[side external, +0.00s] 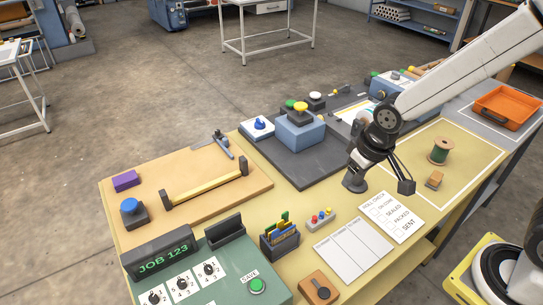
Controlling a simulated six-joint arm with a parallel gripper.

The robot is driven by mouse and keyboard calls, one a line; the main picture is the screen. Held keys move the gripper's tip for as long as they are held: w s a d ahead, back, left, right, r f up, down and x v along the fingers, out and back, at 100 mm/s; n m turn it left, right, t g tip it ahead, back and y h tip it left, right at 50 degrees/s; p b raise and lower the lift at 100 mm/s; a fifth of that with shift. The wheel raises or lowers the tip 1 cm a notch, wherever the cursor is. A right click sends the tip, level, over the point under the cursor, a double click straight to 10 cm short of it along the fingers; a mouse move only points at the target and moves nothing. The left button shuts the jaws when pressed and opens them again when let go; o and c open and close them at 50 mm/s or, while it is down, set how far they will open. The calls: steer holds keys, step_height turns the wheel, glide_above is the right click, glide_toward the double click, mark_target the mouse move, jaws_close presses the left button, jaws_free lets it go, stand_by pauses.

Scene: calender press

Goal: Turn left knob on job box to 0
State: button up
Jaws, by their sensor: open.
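The green job box (228,289) is at the lower left, cut off by the bottom edge. Its dark display (162,254) reads JOB 123. Three black knobs sit on white number plates in front of the display. The left knob (153,298) is at the bottom edge and partly cut off, and its exact pointer direction is too small to tell. The middle knob (181,283) and the right knob (209,268) show beside it. My gripper (380,186) is open and empty above the table, well to the right of and behind the job box.
A green SAVE button (257,285) is on the box's right part. A card holder (279,241), a row of coloured pegs (320,217) and a checklist sheet (392,217) lie between the box and my gripper. A yellow bar (204,185) stands on the board behind the box.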

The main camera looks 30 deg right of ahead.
steer(key=w+a+n, duration=0.1)
steer(key=w+a, duration=0.5)
steer(key=a, duration=0.4)
steer(key=n+t+y, duration=0.1)
steer(key=n+t, duration=0.1)
glide_toward(152, 297)
steer(key=shift+w+d+f, duration=0.1)
steer(key=shift+w+f, duration=0.25)
steer(key=shift+f, duration=0.1)
steer(key=shift+x, duration=3.8)
steer(key=shift+s, duration=0.15)
